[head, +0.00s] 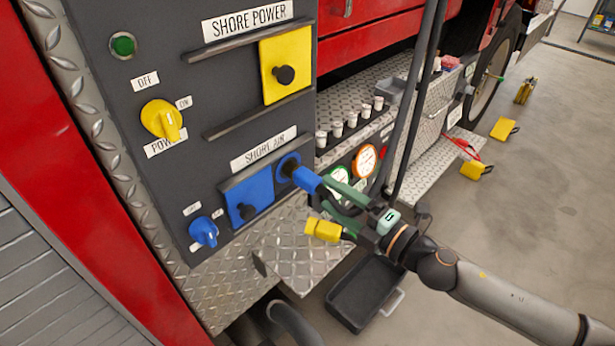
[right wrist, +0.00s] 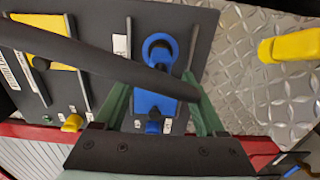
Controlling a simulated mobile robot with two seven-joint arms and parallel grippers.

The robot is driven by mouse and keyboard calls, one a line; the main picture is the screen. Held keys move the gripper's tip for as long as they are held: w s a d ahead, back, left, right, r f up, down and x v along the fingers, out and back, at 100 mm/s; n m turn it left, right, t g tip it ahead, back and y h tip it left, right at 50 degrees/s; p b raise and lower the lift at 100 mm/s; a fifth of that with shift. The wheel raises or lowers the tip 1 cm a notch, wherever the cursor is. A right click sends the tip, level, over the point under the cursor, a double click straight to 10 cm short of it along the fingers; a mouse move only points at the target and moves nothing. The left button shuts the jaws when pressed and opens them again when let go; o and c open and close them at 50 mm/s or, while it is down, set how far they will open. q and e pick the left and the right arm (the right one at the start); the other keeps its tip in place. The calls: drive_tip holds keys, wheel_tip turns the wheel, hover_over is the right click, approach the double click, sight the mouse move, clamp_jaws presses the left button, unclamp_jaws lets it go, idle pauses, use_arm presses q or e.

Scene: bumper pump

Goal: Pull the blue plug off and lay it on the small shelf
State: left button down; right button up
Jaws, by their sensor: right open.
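The blue plug (head: 307,180) sits in the round blue socket (head: 287,166) of the SHORE AIR panel. The blue socket ring (right wrist: 158,46) also shows in the right wrist view, with blue parts below it. My right gripper (head: 343,192) has its green fingers apart, just right of the plug's outer end, and is not closed on it. In the right wrist view its fingers (right wrist: 162,104) stand on either side of the blue parts. The small diamond-plate shelf (head: 290,262) is below the panel. My left gripper is not in view.
A yellow plug (head: 323,229) lies at the shelf's right side, close under my right gripper. Black hoses (head: 412,105) hang right of the panel; a dark bar-like hose (right wrist: 100,68) crosses the right wrist view. A black tray (head: 365,290) is on the floor below.

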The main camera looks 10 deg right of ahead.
sight(300, 176)
drive_tip(key=shift+w, duration=0.1)
drive_tip(key=shift+w+a+r, duration=0.1)
drive_tip(key=shift+w+a, duration=0.05)
drive_tip(key=shift+w, duration=0.1)
drive_tip(key=p+x, duration=0.2)
drive_tip(key=x, duration=0.4)
drive_tip(key=shift+w+a, duration=0.2)
drive_tip(key=shift+w, duration=0.05)
drive_tip(key=shift+x, duration=0.85)
drive_tip(key=shift+p, duration=0.4)
clamp_jaws()
idle(0.5)
